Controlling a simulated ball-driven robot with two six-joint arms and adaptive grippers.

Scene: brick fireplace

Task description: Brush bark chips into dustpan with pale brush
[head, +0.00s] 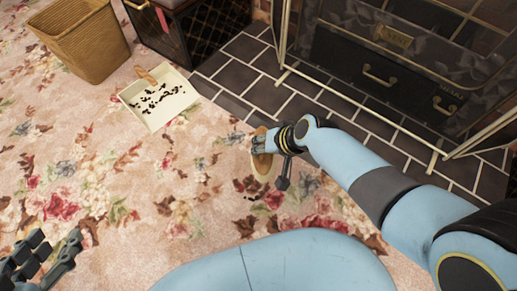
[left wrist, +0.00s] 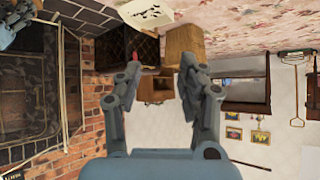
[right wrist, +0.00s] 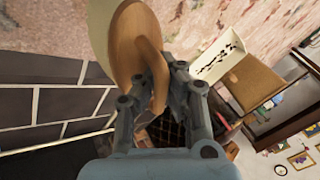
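The cream dustpan (head: 177,83) lies on the floral rug with many dark bark chips (head: 157,95) in it. It also shows in the right wrist view (right wrist: 228,69) and at the top of the left wrist view (left wrist: 147,20). A few dark specks, perhaps more chips (head: 252,197), lie on the rug near the brush. The pale brush (head: 262,163) has a wooden body, clear in the right wrist view (right wrist: 128,40). My right gripper (head: 270,143) is shut on its curved handle, partly hiding it. My left gripper (head: 48,262) is open and empty at the lower left.
A wicker basket (head: 82,42) stands beyond the dustpan at the upper left. A dark mesh-sided box (head: 200,35) stands beside it. The dark tiled hearth (head: 245,75) and the fireplace screen (head: 283,35) border the rug. Open rug lies between brush and dustpan.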

